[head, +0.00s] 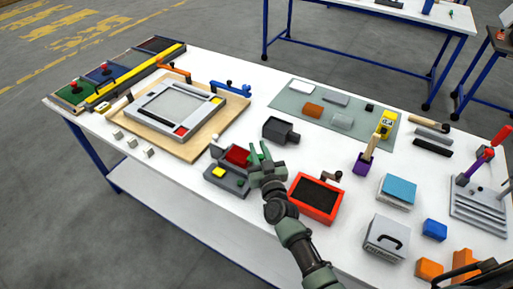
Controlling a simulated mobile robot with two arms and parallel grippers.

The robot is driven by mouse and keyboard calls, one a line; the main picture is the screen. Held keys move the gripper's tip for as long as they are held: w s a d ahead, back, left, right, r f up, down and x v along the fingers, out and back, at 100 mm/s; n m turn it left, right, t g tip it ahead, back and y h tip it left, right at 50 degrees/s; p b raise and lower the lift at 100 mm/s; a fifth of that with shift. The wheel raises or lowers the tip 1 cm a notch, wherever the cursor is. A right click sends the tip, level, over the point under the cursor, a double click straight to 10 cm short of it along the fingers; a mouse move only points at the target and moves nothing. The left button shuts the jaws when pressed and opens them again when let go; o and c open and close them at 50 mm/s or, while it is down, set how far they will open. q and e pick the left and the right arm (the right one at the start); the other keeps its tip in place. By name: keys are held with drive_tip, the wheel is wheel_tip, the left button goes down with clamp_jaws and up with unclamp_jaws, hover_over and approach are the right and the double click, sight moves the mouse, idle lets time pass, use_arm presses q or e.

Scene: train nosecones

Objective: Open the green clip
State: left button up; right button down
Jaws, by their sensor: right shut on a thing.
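My right gripper (254,157) reaches in from the bottom and is at the grey device (229,181), which has a red inside (237,155) and a yellow button. Its jaws are shut on a small green part that looks like the green clip; the fingers are also greenish and cover most of it, so its outline and whether it is open cannot be told. My left gripper is not in view.
A grey frame (182,108) on a wooden board, with an orange clamp (173,69) and a blue clamp (232,87), lies to the left. A dark grey box (281,130) stands behind the gripper, a red tray (316,213) to its right.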

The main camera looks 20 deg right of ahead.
drive_tip(key=shift+s+d, duration=0.5)
drive_tip(key=shift+s, duration=0.05)
drive_tip(key=c, duration=1.3)
unclamp_jaws()
drive_tip(key=shift+w, duration=0.1)
drive_tip(key=s+b, duration=0.1)
drive_tip(key=s, duration=0.7)
